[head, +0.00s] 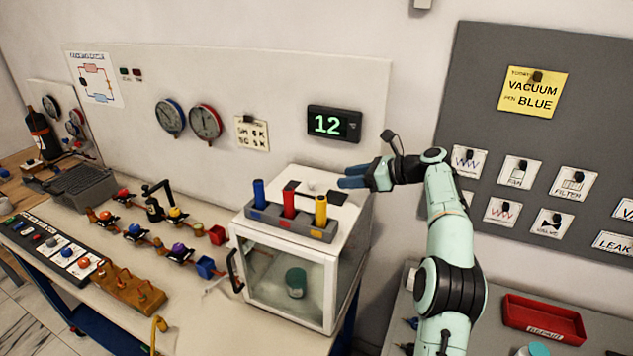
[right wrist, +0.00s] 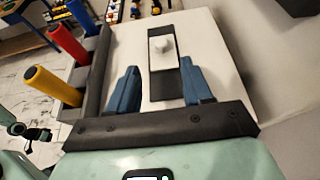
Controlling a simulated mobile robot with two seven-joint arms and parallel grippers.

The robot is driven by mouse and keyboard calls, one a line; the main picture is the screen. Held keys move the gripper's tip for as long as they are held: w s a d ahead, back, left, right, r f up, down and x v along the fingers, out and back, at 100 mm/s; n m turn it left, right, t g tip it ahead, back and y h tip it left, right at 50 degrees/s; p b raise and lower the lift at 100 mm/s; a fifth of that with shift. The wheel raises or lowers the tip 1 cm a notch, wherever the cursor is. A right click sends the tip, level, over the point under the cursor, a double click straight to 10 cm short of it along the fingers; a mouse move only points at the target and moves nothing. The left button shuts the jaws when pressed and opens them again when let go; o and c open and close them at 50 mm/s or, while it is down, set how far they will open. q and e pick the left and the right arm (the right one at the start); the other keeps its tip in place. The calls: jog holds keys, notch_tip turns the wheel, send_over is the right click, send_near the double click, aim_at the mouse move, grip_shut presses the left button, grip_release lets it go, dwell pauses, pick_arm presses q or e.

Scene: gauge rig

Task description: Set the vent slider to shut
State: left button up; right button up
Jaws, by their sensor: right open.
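The vent slider (head: 312,184) is a white plate with a round knob on top of the white glass-fronted chamber (head: 352,230). It also shows in the right wrist view (right wrist: 162,62), on a dark strip that is bare beyond the knob. My right gripper (head: 345,177) is open and empty, above the chamber top to the right of the knob. In the right wrist view its blue fingers (right wrist: 160,67) point toward the slider, one to each side of its line, with the knob beyond the tips. I cannot tell how high the fingers are.
A rack (head: 290,222) with blue, red and yellow cylinders stands along the chamber top's front edge, close to the slider. A display (head: 334,124) reading 12 is on the panel behind. A red tray (head: 543,320) lies on the right bench.

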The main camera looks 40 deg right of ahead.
aim_at(315, 182)
jog(key=x, duration=1)
jog(key=shift+w+f, duration=0.15)
grip_shut()
